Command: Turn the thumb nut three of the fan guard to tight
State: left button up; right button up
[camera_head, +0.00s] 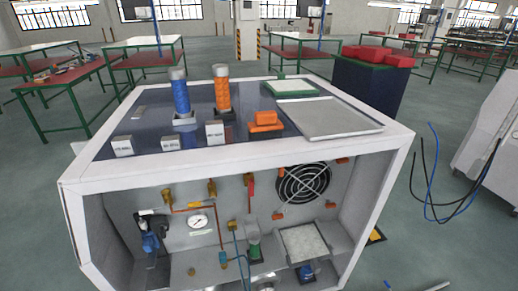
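The round black fan guard (303,184) is on the back wall inside the white cabinet, right of centre. Orange pieces that look like its thumb nuts sit around it: one at the lower left (278,216), one at the lower right (330,204) and one at the upper right (342,160). I cannot tell which of them is number three, or whether any is tight or loose. Neither of my grippers is in view.
The white cabinet's frame (240,169) surrounds the open front. Inside are a gauge (198,221), copper pipes and valves on the left. Blue (181,95) and orange (222,94) cylinders and a grey tray (329,118) stand on top. Cables (437,175) hang at right.

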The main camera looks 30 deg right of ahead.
aim_at(329, 205)
jog(key=l+z, duration=0.1)
jog(key=z, duration=1.2)
